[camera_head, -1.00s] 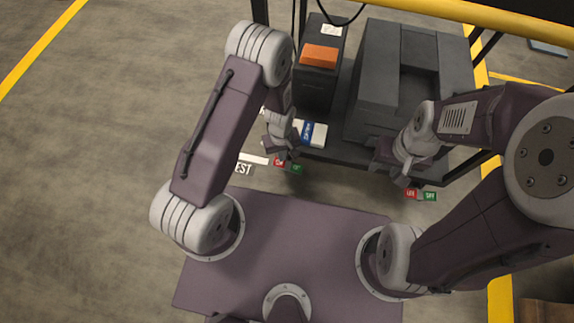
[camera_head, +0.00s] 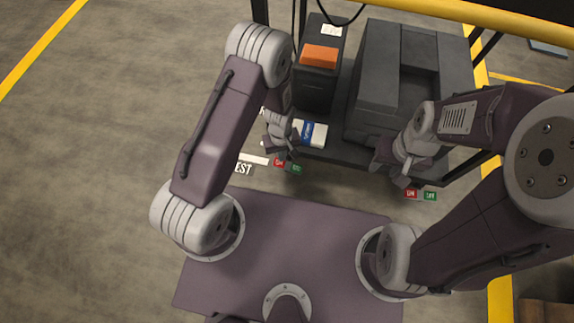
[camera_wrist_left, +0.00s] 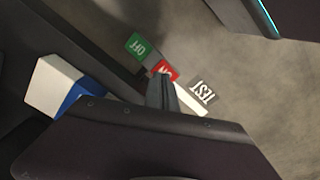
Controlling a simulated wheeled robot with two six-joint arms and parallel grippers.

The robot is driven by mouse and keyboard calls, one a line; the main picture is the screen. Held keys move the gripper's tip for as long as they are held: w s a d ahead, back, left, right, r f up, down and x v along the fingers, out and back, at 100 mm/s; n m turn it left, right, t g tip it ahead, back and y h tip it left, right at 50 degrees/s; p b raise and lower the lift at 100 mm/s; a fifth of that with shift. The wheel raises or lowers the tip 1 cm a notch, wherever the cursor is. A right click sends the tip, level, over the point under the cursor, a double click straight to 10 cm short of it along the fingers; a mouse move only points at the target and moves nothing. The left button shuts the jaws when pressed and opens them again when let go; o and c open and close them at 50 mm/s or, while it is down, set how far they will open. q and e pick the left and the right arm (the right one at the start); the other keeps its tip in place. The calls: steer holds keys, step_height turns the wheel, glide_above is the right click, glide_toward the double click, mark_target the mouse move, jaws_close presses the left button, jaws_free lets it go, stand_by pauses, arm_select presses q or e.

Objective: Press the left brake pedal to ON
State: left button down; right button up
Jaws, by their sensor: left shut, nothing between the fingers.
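The left pedal's red ON label (camera_head: 279,163) and green OFF label (camera_head: 296,168) show at the front edge of the low dark stand, left of its middle. In the left wrist view the green OFF label (camera_wrist_left: 138,46) is clear, and the red ON label (camera_wrist_left: 164,69) is partly covered by my left gripper (camera_wrist_left: 160,88). My left gripper (camera_head: 286,153) is shut and empty, just above the labels; I cannot tell whether it touches the pedal. My right gripper (camera_head: 402,172) hangs above the right pedal's red label (camera_head: 410,194) and green label (camera_head: 430,196); its jaw state is unclear.
A white and blue box (camera_head: 314,133) lies on the stand close to my left gripper. A dark case (camera_head: 318,88) with an orange block (camera_head: 320,55) and a large dark grey block (camera_head: 374,98) stand behind. A yellow rail (camera_head: 450,12) crosses the back. Floor at left is clear.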

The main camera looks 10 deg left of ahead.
arm_select(q)
steer(key=shift+f+b, duration=1.35)
steer(key=shift+f, duration=0.85)
stand_by(1.1)
step_height(320, 180, up, 7)
steer(key=p, duration=0.7)
steer(key=shift+r, duration=0.15)
stand_by(0.4)
